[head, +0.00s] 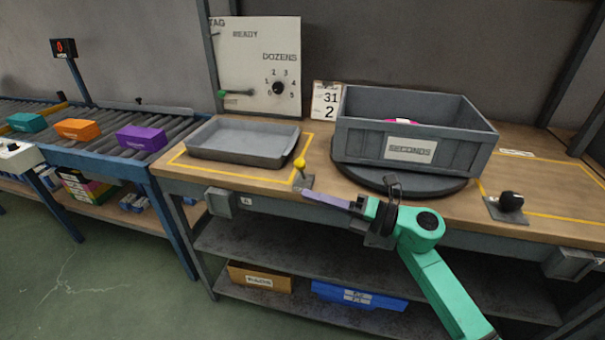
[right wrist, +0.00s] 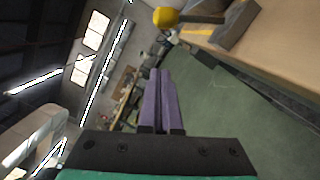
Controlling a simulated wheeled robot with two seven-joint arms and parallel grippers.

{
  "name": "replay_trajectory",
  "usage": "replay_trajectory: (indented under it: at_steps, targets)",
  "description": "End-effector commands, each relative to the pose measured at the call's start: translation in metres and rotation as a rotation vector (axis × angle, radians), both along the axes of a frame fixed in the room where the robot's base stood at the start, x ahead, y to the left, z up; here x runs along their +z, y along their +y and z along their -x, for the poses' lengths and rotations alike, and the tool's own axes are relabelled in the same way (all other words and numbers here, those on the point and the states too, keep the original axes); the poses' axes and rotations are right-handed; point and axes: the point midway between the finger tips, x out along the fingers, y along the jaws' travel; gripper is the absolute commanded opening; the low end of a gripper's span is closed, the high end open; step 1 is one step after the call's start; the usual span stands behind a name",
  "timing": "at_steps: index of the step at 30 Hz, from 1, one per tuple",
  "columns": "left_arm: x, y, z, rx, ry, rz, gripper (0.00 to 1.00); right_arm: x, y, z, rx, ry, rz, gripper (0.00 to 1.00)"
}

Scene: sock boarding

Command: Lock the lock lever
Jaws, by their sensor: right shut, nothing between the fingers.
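A small lever with a yellow knob (head: 300,164) stands on a grey metal base at the front edge of the bench, by the tray's right front corner. The yellow knob (right wrist: 166,17) also shows at the top of the right wrist view, on a stem running right to its grey base. My right gripper (head: 308,193) is shut and empty, its purple fingers pointing left just below and in front of the lever base. In the wrist view the fingers (right wrist: 159,74) lie together, apart from the knob. My left gripper is out of view.
A grey tray (head: 285,161) sits left of the lever. A grey "SECONDS" crate (head: 465,150) rests on a dark turntable (head: 455,187). A black knob (head: 511,201) on a plate stands right. A board (head: 255,45) has a green-handled lever (head: 236,93) and a dial.

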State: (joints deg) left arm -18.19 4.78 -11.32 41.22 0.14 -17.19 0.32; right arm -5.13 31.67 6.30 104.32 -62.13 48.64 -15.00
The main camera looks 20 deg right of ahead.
Motion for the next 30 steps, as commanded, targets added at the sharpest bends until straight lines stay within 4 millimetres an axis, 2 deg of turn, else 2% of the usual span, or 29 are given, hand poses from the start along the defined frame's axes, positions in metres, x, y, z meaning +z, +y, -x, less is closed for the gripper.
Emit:
replay_trajectory:
  at_steps: [8,10,15,30]
  targets:
    - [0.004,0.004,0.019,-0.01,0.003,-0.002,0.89,0.008,0.046,-0.039,-0.001,-0.003,-0.002,0.0]
    - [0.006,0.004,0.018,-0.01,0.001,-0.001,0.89,0.012,0.03,-0.044,-0.004,-0.001,0.002,0.0]
    - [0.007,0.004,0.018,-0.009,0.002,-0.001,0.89,0.019,0.014,-0.052,-0.001,-0.001,0.0,0.0]
    - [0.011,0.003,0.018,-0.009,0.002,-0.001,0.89,0.022,0.011,-0.054,0.0,0.012,-0.007,0.0]
